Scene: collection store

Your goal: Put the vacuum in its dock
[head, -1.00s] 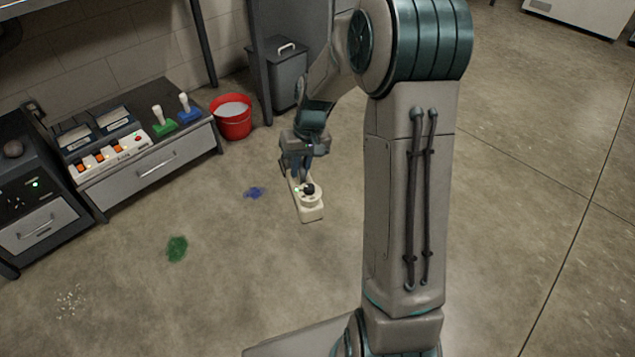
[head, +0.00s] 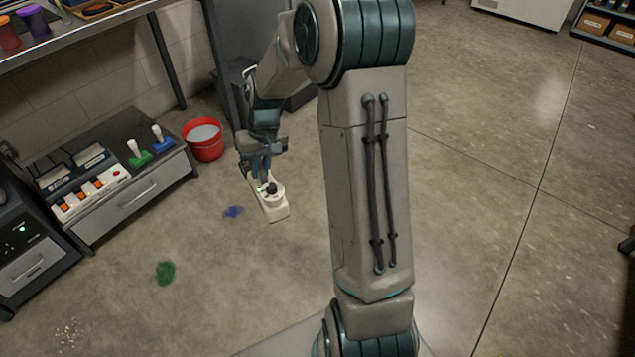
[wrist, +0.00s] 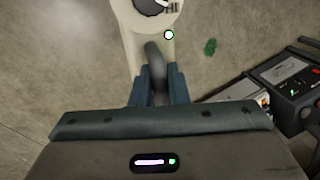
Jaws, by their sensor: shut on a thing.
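The vacuum (head: 277,207) is a cream handheld body with a dark round knob and a small green light. My gripper (head: 264,176) is shut on its handle and holds it out over the floor; the height above the floor is hard to judge. In the wrist view the two blue fingers of my gripper (wrist: 158,88) close around the dark grey handle, and the vacuum (wrist: 135,45) extends away at the top. Two dark docks with pale labels stand on the low cabinet at left, a rear one (head: 90,158) and a front one (head: 55,179); I cannot tell which belongs to the vacuum.
The low cabinet (head: 165,190) also holds a power strip (head: 90,195) with orange switches, a green-based brush (head: 138,155) and a blue-based brush (head: 160,140). A red bucket (head: 204,145) stands beside it. Green (head: 165,272), blue (head: 233,212) and pale (head: 68,333) spills mark otherwise open floor.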

